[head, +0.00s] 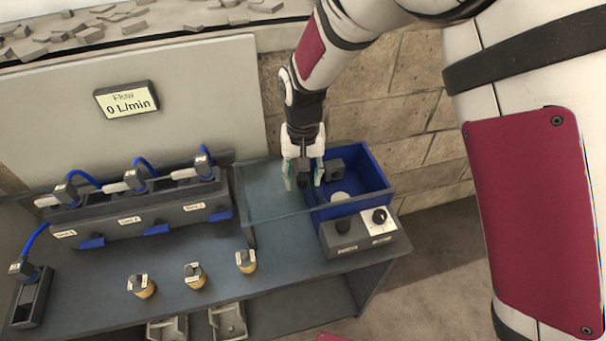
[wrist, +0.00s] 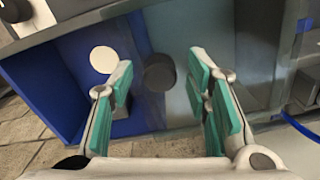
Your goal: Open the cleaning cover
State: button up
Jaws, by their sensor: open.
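The cleaning cover seems to be the flat, grey-blue see-through panel (head: 268,196) on the bench, left of the blue bin; it also shows in the wrist view (wrist: 180,95). A dark round knob (wrist: 159,73) stands at the panel's edge beside the bin. My gripper (head: 304,182) points down over this edge, open and empty. In the head view the fingers largely hide the knob.
The blue bin (head: 376,190) holds a white disc (head: 340,197) and a dark block. A control box (head: 345,247) with two knobs stands in front of it. Left are a valve rack (head: 140,218) with blue cables and several brass-coloured plugs (head: 194,275). A display (head: 127,99) reads Flow 0 L/min.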

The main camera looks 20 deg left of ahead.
jog(key=shift+r, duration=0.15)
notch_tip(320, 180, up, 12)
dwell(0.4)
